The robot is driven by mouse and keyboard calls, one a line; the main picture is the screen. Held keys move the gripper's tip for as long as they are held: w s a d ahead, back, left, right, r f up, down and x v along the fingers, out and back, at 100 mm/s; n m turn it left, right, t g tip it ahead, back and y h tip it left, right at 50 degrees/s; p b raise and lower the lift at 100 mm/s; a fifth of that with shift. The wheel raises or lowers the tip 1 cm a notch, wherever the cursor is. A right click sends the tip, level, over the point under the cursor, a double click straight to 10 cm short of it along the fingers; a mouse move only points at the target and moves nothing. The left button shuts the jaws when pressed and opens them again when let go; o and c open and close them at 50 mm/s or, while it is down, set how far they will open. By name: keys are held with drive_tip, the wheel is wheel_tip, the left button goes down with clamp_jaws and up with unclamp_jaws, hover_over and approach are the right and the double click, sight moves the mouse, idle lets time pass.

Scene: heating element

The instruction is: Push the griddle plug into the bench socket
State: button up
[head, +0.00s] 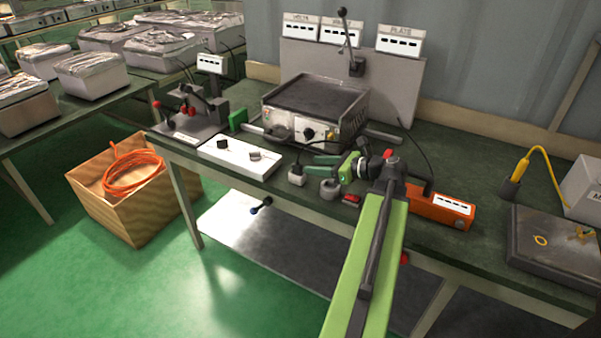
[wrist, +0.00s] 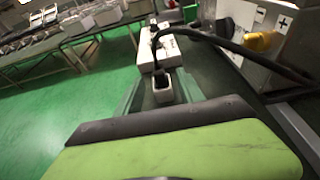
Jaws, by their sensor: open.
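The griddle (head: 315,100) stands at the back middle of the bench, with a dark plate and a front control panel. A small pale plug (head: 297,175) with a black cable sits near the bench's front edge; it also shows in the wrist view (wrist: 163,88). A long white box (head: 240,157), seemingly the bench socket, lies left of the plug, with two dark pieces on top. No socket holes can be made out. My green gripper (head: 318,167) is open, its fingertips just right of the plug. In the wrist view the blurred fingers flank the plug, apparently without gripping it.
An orange box (head: 440,207) and a grey cylinder (head: 330,188) sit close to my arm. A clamp fixture (head: 190,112) stands left of the griddle. A wooden crate with an orange cable (head: 130,175) is on the floor.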

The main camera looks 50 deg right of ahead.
sight(299, 164)
drive_tip(key=shift+x, duration=1.35)
drive_tip(key=b+x, duration=0.1)
drive_tip(key=x, duration=0.4)
drive_tip(key=shift+w+a+b, duration=0.1)
drive_tip(key=shift+b, duration=0.25)
clamp_jaws()
